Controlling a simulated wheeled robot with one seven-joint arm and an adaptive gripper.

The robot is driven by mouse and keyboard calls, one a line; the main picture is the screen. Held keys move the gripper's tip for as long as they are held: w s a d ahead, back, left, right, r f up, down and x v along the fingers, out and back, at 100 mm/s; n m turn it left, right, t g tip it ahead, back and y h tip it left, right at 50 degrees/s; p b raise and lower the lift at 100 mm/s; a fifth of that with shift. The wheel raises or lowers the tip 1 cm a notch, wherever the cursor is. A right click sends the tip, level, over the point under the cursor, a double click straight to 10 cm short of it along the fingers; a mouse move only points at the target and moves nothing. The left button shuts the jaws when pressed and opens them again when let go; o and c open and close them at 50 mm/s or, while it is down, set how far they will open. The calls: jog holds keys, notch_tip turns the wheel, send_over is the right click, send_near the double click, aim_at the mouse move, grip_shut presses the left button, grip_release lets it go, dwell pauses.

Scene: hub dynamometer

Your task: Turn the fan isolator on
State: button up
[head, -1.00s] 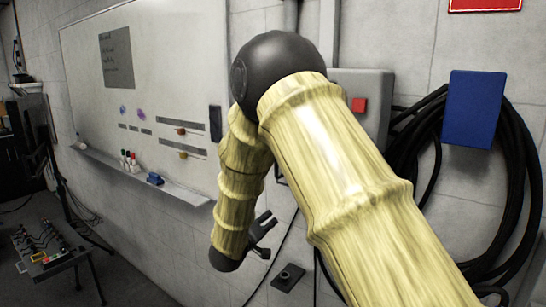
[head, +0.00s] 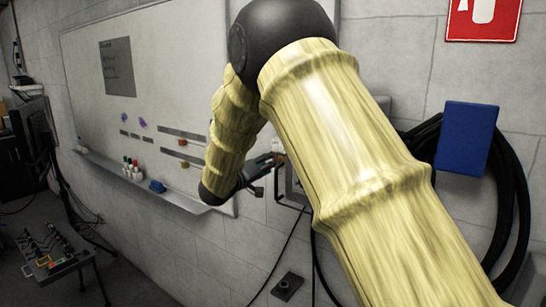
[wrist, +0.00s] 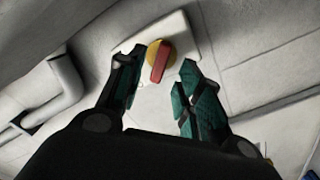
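The fan isolator appears in the wrist view as a red handle (wrist: 159,62) on a yellow disc (wrist: 153,50), mounted on a pale box (wrist: 178,28). The handle stands nearly upright in that picture, leaning slightly right at the top. My gripper (wrist: 163,60) is open, with one dark green-padded finger on each side of the handle and nothing held. I cannot tell whether the fingers touch it. In the head view my gripper (head: 268,174) is beside the grey wall box (head: 295,192), which my arm mostly hides; the handle cannot be made out clearly there.
A whiteboard (head: 165,75) with a pen tray (head: 140,181) is on the wall to the left. A blue hanger (head: 467,138) with coiled black cable (head: 515,190) is to the right. A small table (head: 58,265) with tools stands at the lower left. A pipe (wrist: 66,85) shows in the wrist view.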

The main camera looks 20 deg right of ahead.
jog(key=shift+p+x, duration=0.65)
jog(key=shift+x, duration=1.25)
grip_shut()
